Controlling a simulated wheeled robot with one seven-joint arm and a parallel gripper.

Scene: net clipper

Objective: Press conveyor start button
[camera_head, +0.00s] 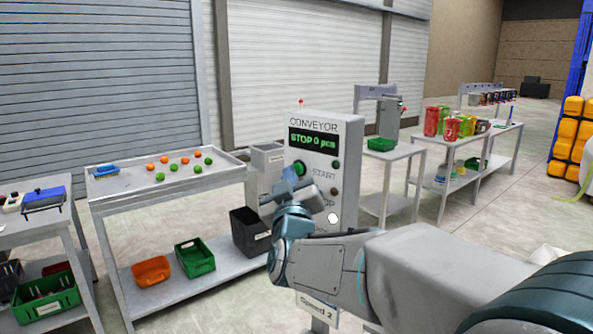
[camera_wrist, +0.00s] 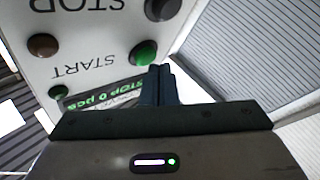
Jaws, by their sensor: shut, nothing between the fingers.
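The conveyor control panel (camera_head: 317,154) stands upright in the middle of the head view. Its green display (camera_head: 313,141) reads "STOP 0 pcs". The green start button (camera_head: 299,168) is on the panel's left side, beside the word START. It also shows in the wrist view (camera_wrist: 145,52), where the panel appears upside down. My gripper (camera_head: 291,174) is shut and empty, and its fingertips (camera_wrist: 158,70) are right at the lower edge of the green button in the wrist view. I cannot tell whether they touch it. My arm hides the lower part of the panel.
A dark stop button (camera_wrist: 162,8) and a brown lamp (camera_wrist: 43,46) are also on the panel. Left of it stands a table (camera_head: 120,197) with orange and green balls, and a black bin (camera_head: 250,231). More tables stand at the right. Open floor lies behind.

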